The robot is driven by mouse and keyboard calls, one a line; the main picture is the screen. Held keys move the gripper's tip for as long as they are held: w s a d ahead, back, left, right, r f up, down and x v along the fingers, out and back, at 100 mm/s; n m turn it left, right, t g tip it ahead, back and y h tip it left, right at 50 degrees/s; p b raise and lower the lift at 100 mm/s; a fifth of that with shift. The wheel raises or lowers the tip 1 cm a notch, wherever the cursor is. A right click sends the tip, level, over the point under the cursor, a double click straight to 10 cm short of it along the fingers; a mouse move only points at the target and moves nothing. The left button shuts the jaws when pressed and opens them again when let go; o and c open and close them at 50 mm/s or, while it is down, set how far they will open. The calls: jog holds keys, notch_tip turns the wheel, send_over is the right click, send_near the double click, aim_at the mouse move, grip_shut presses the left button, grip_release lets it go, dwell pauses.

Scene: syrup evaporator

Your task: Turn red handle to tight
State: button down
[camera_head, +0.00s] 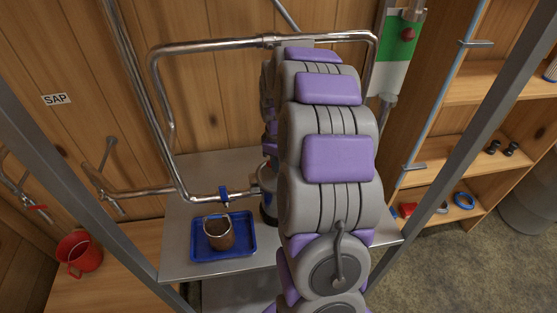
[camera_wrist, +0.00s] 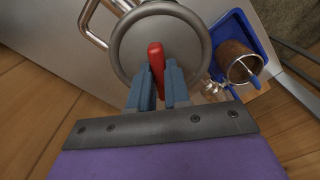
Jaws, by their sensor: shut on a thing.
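The red handle (camera_wrist: 156,56) shows in the wrist view on the face of a round grey metal housing (camera_wrist: 126,50). It stands nearly upright in the picture. My gripper (camera_wrist: 162,76) has its two blue-grey fingers on either side of the handle's lower end and is shut on it. In the head view my grey and purple arm hides the handle and most of the housing. Only a sliver of metal fitting (camera_head: 266,178) shows left of the arm, at the end of the pipe.
A blue tray (camera_head: 246,249) with a brown mug (camera_head: 219,233) stands on the metal table left of my arm. A blue valve (camera_head: 224,196) sits on the chrome pipe (camera_head: 163,110). A red pitcher (camera_head: 79,254) is at the far left. Wooden shelves (camera_head: 478,92) stand at the right.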

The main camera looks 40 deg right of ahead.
jog(key=m, duration=0.3)
jog(key=shift+r+m+p, duration=0.15)
jog(key=shift+m+p, duration=0.25)
jog(key=m, duration=0.3)
jog(key=shift+m+p, duration=0.3)
jog(key=shift+p, duration=0.05)
jog(key=m, duration=0.3)
jog(key=shift+w+a+m+p, duration=0.1)
jog(key=shift+a+m+p, duration=0.05)
jog(key=shift+m+p, duration=0.2)
jog(key=m+p, duration=0.1)
jog(key=m, duration=0.2)
jog(key=shift+m, duration=0.25)
jog(key=m+p, duration=0.2)
jog(key=m, duration=0.4)
jog(key=shift+w, duration=0.1)
jog(key=m+p, duration=0.3)
jog(key=m, duration=0.3)
jog(key=shift+w, duration=0.15)
